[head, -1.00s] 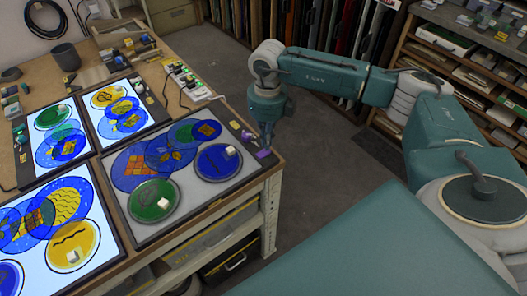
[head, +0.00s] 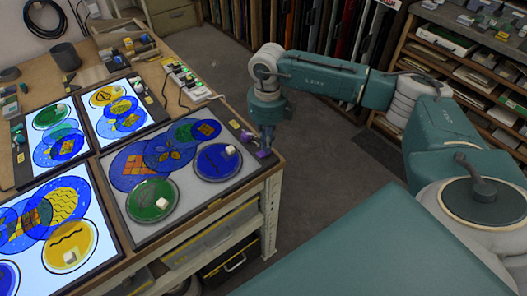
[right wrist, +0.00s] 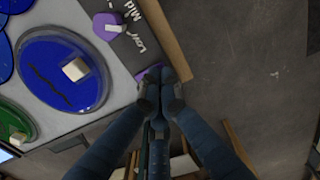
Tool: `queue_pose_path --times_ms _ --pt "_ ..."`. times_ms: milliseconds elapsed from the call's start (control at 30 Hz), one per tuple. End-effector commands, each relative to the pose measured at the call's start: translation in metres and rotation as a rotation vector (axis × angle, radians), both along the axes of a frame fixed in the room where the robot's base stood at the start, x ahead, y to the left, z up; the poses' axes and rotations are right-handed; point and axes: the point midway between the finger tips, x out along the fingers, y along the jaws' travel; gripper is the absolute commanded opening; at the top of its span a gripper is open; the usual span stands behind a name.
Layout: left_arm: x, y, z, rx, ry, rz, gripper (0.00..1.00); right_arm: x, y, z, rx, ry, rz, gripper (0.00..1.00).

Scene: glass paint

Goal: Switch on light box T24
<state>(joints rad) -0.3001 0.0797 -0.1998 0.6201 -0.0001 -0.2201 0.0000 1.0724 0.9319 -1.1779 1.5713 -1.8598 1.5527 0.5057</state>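One light box (head: 219,183) at the table's right front is unlit, with a grey panel; I cannot read a T24 label on it. Blue and green glass discs lie on it. Its dark control strip runs along the right side. In the right wrist view the strip shows a purple knob (right wrist: 108,27) beside the words Low and Mid, and a second purple part (right wrist: 150,72) at my fingertips. My right gripper (right wrist: 162,84) has its fingertips together at that second part, partly hiding it; in the head view the gripper (head: 265,143) is over the strip's near end. My left gripper is out of view.
Several lit light boxes (head: 98,233) with painted discs stand to the left and behind. Power strips (head: 185,82) and small items lie behind the unlit box. The table's right edge is close to my right gripper, with open floor (head: 335,170) beyond it.

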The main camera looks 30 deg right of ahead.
Motion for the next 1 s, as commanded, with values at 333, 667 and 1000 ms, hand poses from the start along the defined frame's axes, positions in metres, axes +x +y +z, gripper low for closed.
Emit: queue_pose_path --times_ms 333,667,1000 --pt "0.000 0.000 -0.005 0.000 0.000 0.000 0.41 0.000 0.000 -0.006 0.000 0.000 0.000 0.00" --pt "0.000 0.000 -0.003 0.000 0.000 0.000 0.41 -0.001 0.001 -0.005 0.001 0.002 0.001 0.00" --pt "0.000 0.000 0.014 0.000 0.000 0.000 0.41 0.000 0.000 0.023 0.000 0.000 0.000 0.00"
